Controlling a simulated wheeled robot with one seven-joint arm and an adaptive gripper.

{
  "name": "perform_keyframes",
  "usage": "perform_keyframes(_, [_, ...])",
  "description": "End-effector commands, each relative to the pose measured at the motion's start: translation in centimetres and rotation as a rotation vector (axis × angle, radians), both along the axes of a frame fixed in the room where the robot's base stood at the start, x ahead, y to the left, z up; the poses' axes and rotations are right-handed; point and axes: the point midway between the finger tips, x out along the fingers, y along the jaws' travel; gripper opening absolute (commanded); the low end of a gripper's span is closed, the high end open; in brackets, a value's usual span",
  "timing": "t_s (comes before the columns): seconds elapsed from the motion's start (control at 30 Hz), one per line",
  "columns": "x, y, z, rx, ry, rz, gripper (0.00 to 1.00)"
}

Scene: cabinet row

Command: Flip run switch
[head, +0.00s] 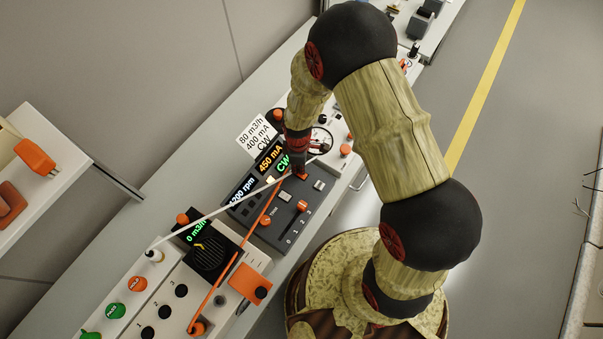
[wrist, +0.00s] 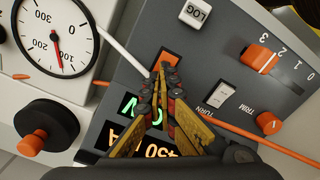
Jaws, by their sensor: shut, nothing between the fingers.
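The dark grey control panel (head: 262,222) carries lit displays reading 450 mA and CW. My gripper (wrist: 162,78) is shut and empty, its fingertips over the panel beside the CW display (wrist: 140,108). An orange control (wrist: 166,60) lies right at the fingertips and is partly covered by them; I cannot read a label on it or tell whether the tips touch it. No label reading "run" is legible. In the head view my gripper (head: 300,168) points down at the panel's far right part. A pale switch marked TURN (wrist: 222,97) and a LOG button (wrist: 195,12) are nearby.
An orange slider (wrist: 258,57) with a 0 to 3 scale and an orange TRIM knob (wrist: 268,123) sit on the panel. A round gauge (wrist: 57,38) and a black knob (wrist: 48,125) are beside it. White and orange rods (head: 215,213) cross over the panel.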

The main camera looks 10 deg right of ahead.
Motion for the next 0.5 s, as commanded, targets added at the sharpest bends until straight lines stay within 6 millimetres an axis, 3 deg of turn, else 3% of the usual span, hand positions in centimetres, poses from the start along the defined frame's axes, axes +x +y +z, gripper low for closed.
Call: perform_keyframes(0.5, [-0.01, -0.01, -0.76, 0.0, 0.0, 0.0, 0.0])
